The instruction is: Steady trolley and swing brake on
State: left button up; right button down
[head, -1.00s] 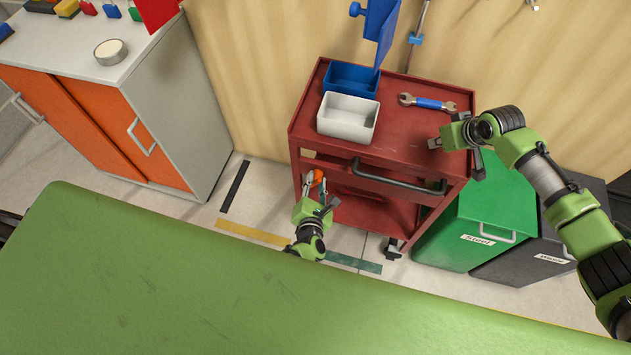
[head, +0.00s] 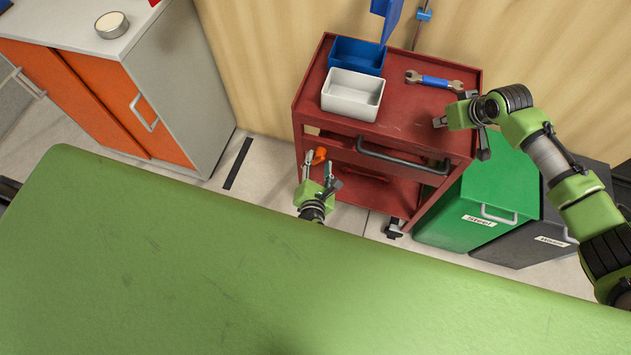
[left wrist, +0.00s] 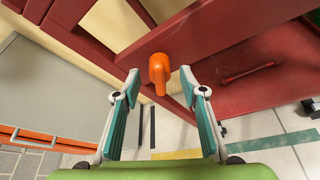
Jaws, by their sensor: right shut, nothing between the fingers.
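The red trolley (head: 400,115) stands against the wall, upright. An orange brake lever (head: 320,155) sticks out low on its left side. In the left wrist view the lever (left wrist: 159,74) hangs beyond and between my open fingers, without visible contact. My left gripper (head: 318,160) is open and empty at the trolley's front left; its fingers (left wrist: 168,95) frame the lever. My right gripper (head: 461,134) is shut with nothing in it, at the right side of the trolley top. Whether it touches the trolley is unclear.
A blue bin (head: 357,56), a white bin (head: 352,95) and a wrench (head: 434,81) sit on the trolley top. A green Steel bin (head: 480,205) stands right of it. A green surface (head: 250,270) fills the foreground; an orange-doored cabinet (head: 110,105) stands left.

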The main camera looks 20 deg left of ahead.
pick_arm(q)
jog(key=v, duration=1)
jog(key=shift+s+a, duration=0.1)
